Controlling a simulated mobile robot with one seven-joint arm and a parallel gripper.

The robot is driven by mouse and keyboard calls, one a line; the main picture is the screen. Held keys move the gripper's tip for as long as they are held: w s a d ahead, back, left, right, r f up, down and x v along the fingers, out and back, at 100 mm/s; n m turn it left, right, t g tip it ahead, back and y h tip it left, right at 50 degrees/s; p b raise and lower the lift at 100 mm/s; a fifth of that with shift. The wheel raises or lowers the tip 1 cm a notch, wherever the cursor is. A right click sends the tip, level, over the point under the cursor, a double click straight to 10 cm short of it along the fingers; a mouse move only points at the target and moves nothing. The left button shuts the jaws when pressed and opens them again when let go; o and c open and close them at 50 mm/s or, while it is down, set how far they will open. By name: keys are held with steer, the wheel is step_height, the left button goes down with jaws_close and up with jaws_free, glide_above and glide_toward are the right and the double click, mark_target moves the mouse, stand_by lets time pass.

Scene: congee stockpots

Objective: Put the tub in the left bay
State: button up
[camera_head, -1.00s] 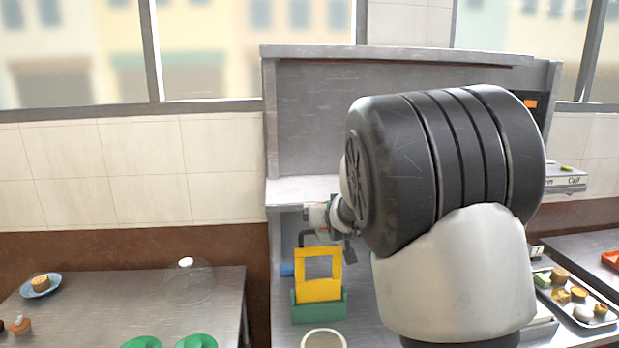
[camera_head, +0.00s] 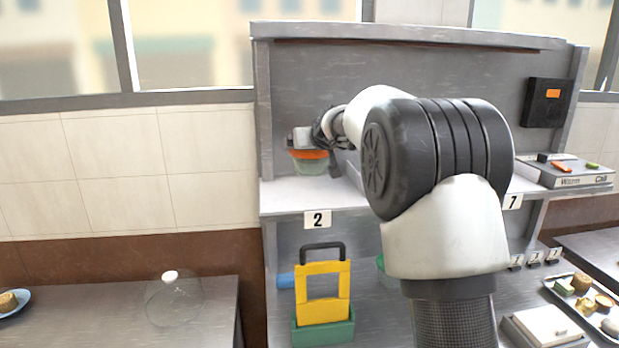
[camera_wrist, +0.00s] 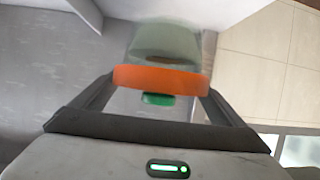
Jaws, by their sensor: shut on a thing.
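The tub (camera_head: 311,168) is greenish and see-through with an orange band around its top. My gripper (camera_head: 303,142) is shut on it and holds it upright at the left part of the upper shelf (camera_head: 285,200), above the label "2" (camera_head: 318,219). I cannot tell whether its base touches the shelf. In the wrist view the tub (camera_wrist: 165,42) and its orange band lie between the two fingers (camera_wrist: 160,95). My arm hides the middle of the shelf.
Below stand a yellow frame (camera_head: 322,290) in a green holder and a tray of food (camera_head: 585,300). A clear dome (camera_head: 173,300) stands on the left table.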

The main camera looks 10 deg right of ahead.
mark_target(312, 167)
step_height(312, 167, down, 6)
steer(key=shift+f+b, duration=0.25)
steer(key=shift+b, duration=0.45)
steer(key=shift+f, duration=0.1)
steer(key=o, duration=0.9)
steer(key=shift+f, duration=0.15)
steer(key=shift+o, duration=0.7)
steer(key=shift+r, duration=0.35)
steer(key=shift+s, duration=0.4)
steer(key=b+v, duration=0.3)
steer(key=v, duration=0.8)
steer(key=shift+s, duration=0.1)
